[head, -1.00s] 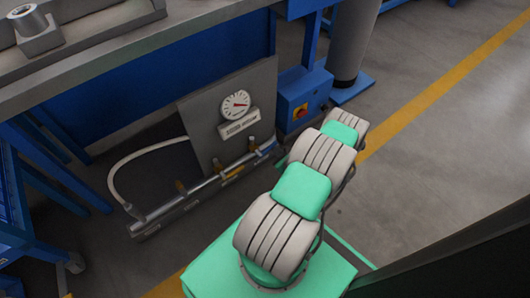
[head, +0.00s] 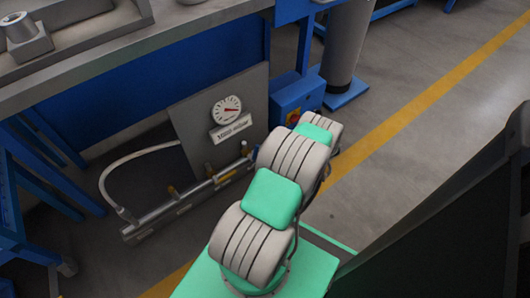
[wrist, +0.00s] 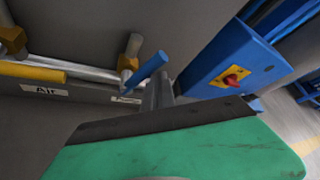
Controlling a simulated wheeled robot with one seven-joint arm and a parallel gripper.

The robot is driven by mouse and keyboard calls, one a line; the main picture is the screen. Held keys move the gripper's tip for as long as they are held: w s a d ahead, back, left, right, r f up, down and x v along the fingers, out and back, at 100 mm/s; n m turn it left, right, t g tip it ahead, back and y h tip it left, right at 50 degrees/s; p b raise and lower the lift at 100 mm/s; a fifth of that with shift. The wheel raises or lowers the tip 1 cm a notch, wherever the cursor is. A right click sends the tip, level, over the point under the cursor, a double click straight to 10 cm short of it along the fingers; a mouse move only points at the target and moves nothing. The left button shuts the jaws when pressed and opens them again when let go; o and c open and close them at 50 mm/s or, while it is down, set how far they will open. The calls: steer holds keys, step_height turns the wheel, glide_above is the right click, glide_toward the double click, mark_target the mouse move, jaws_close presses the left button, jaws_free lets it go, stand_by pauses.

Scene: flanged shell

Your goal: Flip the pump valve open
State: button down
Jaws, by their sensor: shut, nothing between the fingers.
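In the wrist view a blue lever handle (wrist: 148,68) sits at a brass valve (wrist: 130,52) on the pipe and slants up to the right, across the pipe's line. A small label (wrist: 126,99) beneath it is too blurred to read surely. A second valve with a yellow handle (wrist: 33,72), lying along the pipe, is at the left above a label reading "Air". My gripper (wrist: 160,88) is shut and empty. Its grey fingers show close by the blue handle's lower right side; I cannot tell whether they touch. In the head view my arm hides the gripper and the blue handle.
The pipe (head: 190,198) runs low along a grey panel with a gauge (head: 227,109) and a white hose (head: 135,158). A blue box with a red switch (head: 294,98) stands to the right. A workbench (head: 160,50) overhangs. Open floor lies right.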

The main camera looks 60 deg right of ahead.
steer(key=shift+w+a+r, duration=0.15)
steer(key=shift+w+a, duration=0.05)
steer(key=shift+a, duration=0.3)
steer(key=shift+w+a+r, duration=0.1)
steer(key=shift+w+a, duration=0.05)
steer(key=shift+a, duration=0.35)
steer(key=shift+w+a, duration=0.2)
steer(key=shift+a, duration=0.2)
steer(key=p, duration=0.3)
glide_toward(255, 153)
steer(key=shift+s+d+r, duration=0.15)
steer(key=shift+s+d, duration=0.25)
steer(key=shift+d, duration=0.05)
